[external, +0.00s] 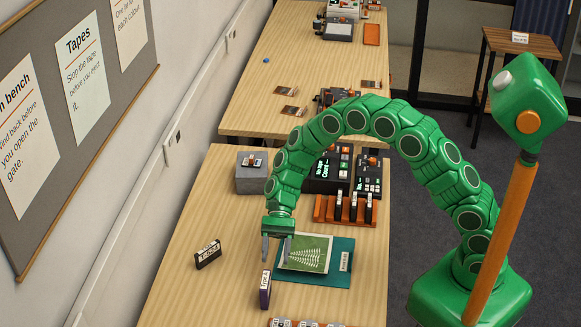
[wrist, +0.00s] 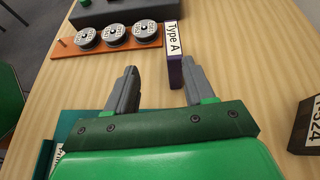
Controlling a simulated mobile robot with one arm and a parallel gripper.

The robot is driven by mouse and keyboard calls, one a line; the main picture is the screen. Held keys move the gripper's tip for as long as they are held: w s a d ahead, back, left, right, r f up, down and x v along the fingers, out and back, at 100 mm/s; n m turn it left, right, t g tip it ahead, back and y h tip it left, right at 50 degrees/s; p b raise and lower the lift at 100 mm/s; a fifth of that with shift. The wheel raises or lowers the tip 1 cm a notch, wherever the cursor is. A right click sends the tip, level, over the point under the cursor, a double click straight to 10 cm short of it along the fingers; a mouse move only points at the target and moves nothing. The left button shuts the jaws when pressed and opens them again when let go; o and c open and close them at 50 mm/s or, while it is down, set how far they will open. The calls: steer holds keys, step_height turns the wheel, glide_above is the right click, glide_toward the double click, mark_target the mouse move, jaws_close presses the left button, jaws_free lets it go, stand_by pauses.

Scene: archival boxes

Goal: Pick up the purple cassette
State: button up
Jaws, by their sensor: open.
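The purple cassette (external: 265,291) stands upright on the near bench, its pale label reading "Type A". In the wrist view its purple edge (wrist: 175,75) shows just beyond my fingertips, closer to the right finger, which partly overlaps its lower end. My gripper (external: 277,250) points down above the bench, a little behind the cassette in the external view. The fingers are apart and hold nothing; they also show in the wrist view (wrist: 158,78). I cannot tell whether the right finger touches the cassette.
A dark cassette (external: 208,255) lies left of my gripper; a dark labelled block (wrist: 306,127) shows at the wrist view's right. A teal mat (external: 338,272) with a green picture lies to the right. An orange strip (wrist: 72,50) holds reels. Black devices (external: 325,180) stand behind.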

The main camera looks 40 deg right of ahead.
mark_target(264, 302)
steer(key=shift+w+a+f+m+y, duration=0.2)
steer(key=shift+a+f+m+y, duration=0.15)
steer(key=shift+a+f, duration=0.85)
steer(key=shift+x, duration=3.95)
steer(key=shift+d+f, duration=0.15)
steer(key=shift+d, duration=0.05)
jaws_close()
